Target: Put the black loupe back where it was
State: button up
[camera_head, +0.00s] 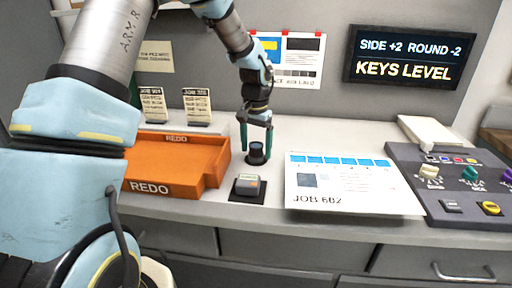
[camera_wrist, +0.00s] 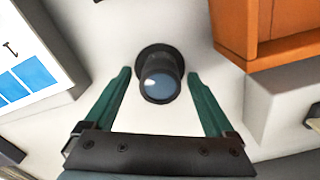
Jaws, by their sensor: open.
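The black loupe (camera_head: 257,153) stands upright on the pale counter, between the orange tray and the job sheet. In the wrist view the loupe (camera_wrist: 160,74) shows its bluish lens toward the camera. My gripper (camera_head: 256,153) points down over it with its green fingers apart. In the wrist view one finger of my gripper (camera_wrist: 158,82) is on each side of the loupe, with a gap on both sides. The fingers do not appear to touch it.
An orange REDO tray (camera_head: 165,187) stands to the left. A small grey device on a black pad (camera_head: 247,188) sits in front of the loupe. The JOB 682 sheet (camera_head: 345,192) and a control panel (camera_head: 455,185) lie to the right. Two small cards stand behind the tray.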

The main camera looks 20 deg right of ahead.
aim_at(256, 145)
notch_tip(256, 145, up, 12)
jog(key=b, duration=0.2)
jog(key=a+f+n, duration=0.1)
jog(key=a, duration=0.4)
jog(key=a+f+n, duration=0.1)
jog(key=a, duration=0.4)
jog(key=s+a+f+n, duration=0.1)
jog(key=a, duration=0.4)
jog(key=shift+a+f+n+t, duration=0.1)
jog(key=shift+a+n+t, duration=0.2)
jog(key=shift+n, duration=0.1)
jog(key=s+a+n, duration=0.1)
jog(key=a, duration=0.2)
jog(key=s+a+f+n, duration=0.1)
jog(key=s+a, duration=0.1)
jog(key=a, duration=0.1)
jog(key=s+a+f+n, duration=0.1)
jog(key=a, duration=0.2)
jog(key=shift+s+a+f+t, duration=0.2)
jog(key=shift+s+a+t, duration=0.05)
jog(key=shift+a+t, duration=0.1)
jog(key=s+a, duration=0.1)
jog(key=a, duration=0.1)
jog(key=s+a+f+n, duration=0.1)
jog(key=s+a, duration=0.1)
jog(key=s+a+f+n, duration=0.1)
jog(key=s+a, duration=0.1)
jog(key=shift+s, duration=0.1)
